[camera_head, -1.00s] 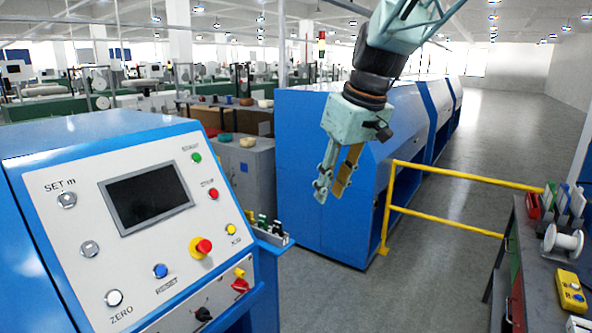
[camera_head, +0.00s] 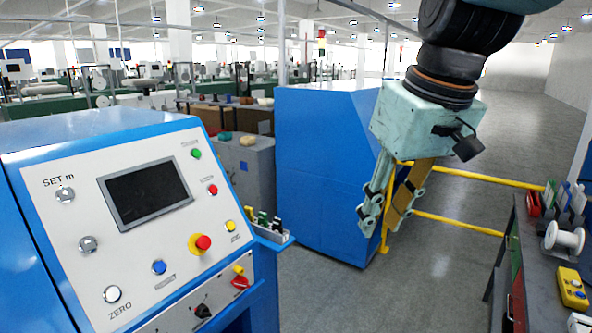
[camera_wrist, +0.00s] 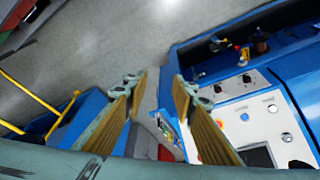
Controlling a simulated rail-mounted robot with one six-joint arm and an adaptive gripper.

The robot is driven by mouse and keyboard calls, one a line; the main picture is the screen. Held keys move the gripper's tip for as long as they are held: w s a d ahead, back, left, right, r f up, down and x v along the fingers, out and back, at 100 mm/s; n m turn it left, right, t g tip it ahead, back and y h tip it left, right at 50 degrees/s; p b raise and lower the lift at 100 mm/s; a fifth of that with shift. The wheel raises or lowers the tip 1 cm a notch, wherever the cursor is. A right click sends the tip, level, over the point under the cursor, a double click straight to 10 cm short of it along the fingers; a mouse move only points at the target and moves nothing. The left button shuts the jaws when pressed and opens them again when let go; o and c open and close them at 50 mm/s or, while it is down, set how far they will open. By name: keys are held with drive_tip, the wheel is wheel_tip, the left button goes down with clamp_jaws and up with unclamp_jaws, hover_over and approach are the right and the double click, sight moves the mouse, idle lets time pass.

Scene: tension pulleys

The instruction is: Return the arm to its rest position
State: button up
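My gripper (camera_head: 382,222) hangs fingers-down at the right of the head view, in front of the blue machine (camera_head: 325,160) and the yellow railing (camera_head: 465,226). Its two fingers are apart, with nothing seen between them. The upper arm is cut off by the top edge of the head view.
A blue control console (camera_head: 40,190) with buttons and a dark screen (camera_head: 146,192) stands at left. A workbench (camera_head: 535,262) at right holds a white spool (camera_head: 565,241) and a yellow button box (camera_head: 571,289). Grey floor (camera_head: 340,295) lies clear between them.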

drive_tip(key=s+d+f+m, duration=0.2)
drive_tip(key=s+d+f, duration=0.1)
drive_tip(key=s, duration=0.8)
drive_tip(key=s+d+f+m+h+b, duration=0.1)
drive_tip(key=s+f, duration=0.3)
drive_tip(key=s, duration=0.8)
drive_tip(key=shift+d+m, duration=0.4)
drive_tip(key=shift+d, duration=0.5)
drive_tip(key=shift+r, duration=0.1)
